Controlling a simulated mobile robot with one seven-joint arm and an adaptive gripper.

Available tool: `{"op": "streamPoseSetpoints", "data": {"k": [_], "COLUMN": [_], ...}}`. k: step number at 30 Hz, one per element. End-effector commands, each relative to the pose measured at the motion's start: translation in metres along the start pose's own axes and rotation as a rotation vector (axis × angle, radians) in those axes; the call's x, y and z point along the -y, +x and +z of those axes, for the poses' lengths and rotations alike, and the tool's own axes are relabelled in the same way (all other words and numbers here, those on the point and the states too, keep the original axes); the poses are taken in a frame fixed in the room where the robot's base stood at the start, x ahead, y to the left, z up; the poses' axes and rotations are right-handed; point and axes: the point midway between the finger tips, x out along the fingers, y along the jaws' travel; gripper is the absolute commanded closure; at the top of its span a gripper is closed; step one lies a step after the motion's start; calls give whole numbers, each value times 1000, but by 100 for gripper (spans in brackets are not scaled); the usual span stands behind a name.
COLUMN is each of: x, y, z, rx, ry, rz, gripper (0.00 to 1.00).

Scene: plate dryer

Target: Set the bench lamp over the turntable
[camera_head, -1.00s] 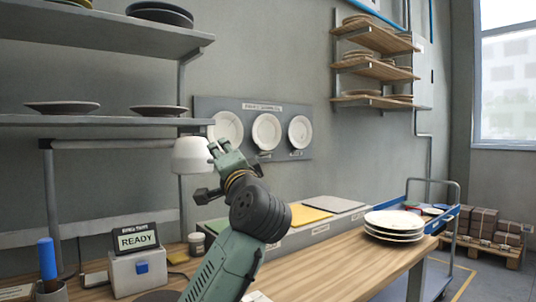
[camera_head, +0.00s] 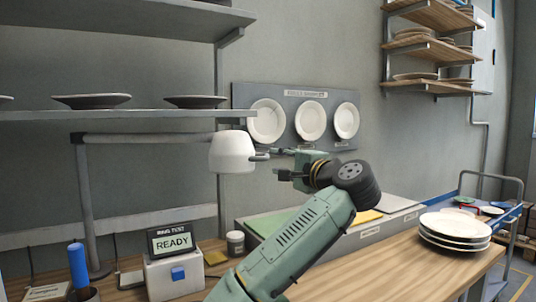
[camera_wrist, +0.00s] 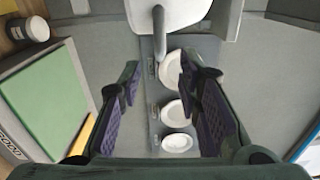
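The bench lamp has a white shade (camera_head: 232,153) at the end of a grey horizontal arm (camera_head: 150,139), carried by an upright post at left. A small handle (camera_head: 260,156) sticks out from the shade's right side. My gripper (camera_head: 282,163) points left at the handle, just right of the shade. In the wrist view the fingers (camera_wrist: 159,75) are open and empty. The shade (camera_wrist: 170,14) is at the top there, and its grey handle (camera_wrist: 159,32) lies ahead of the gap between the fingers. I cannot make out the turntable in either view.
A READY display box (camera_head: 174,262), a blue-handled tool (camera_head: 77,266) and a small jar (camera_head: 235,243) stand on the bench. Plates are stacked (camera_head: 455,228) at right. A shelf (camera_head: 120,116) with dark plates spans above the lamp arm. A plate board (camera_head: 300,93) hangs behind.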

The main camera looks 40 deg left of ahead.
Motion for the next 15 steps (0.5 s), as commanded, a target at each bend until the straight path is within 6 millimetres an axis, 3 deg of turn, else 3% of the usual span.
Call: {"op": "streamPoseSetpoints", "data": {"k": [7, 15], "x": [3, 1], "y": [49, 74], "z": [1, 0], "rx": [3, -1], "ry": [0, -1], "rz": [3, 1], "gripper": [69, 69]}}
